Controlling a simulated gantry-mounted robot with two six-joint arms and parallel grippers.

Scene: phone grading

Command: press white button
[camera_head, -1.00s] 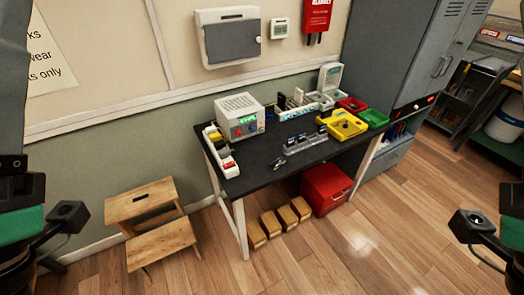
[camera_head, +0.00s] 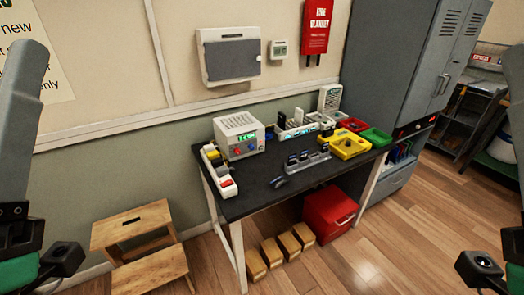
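No white button can be made out at this size. A light grey box with a green display and red and blue knobs (camera_head: 238,136) stands at the back left of the dark table (camera_head: 250,201). A white power strip (camera_head: 217,172) with yellow and red parts lies along the table's left edge. Parts of my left arm (camera_head: 18,150) and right arm (camera_head: 517,120) show at the picture's sides, well apart from the table. The fingers of both grippers are outside the picture.
Phones in a rack (camera_head: 308,160), a yellow tray (camera_head: 344,146), a red bin (camera_head: 353,125) and a green bin (camera_head: 376,137) crowd the table's right half. A wooden step stool (camera_head: 132,226) stands left. A red box (camera_head: 328,214) sits underneath. Front floor is clear.

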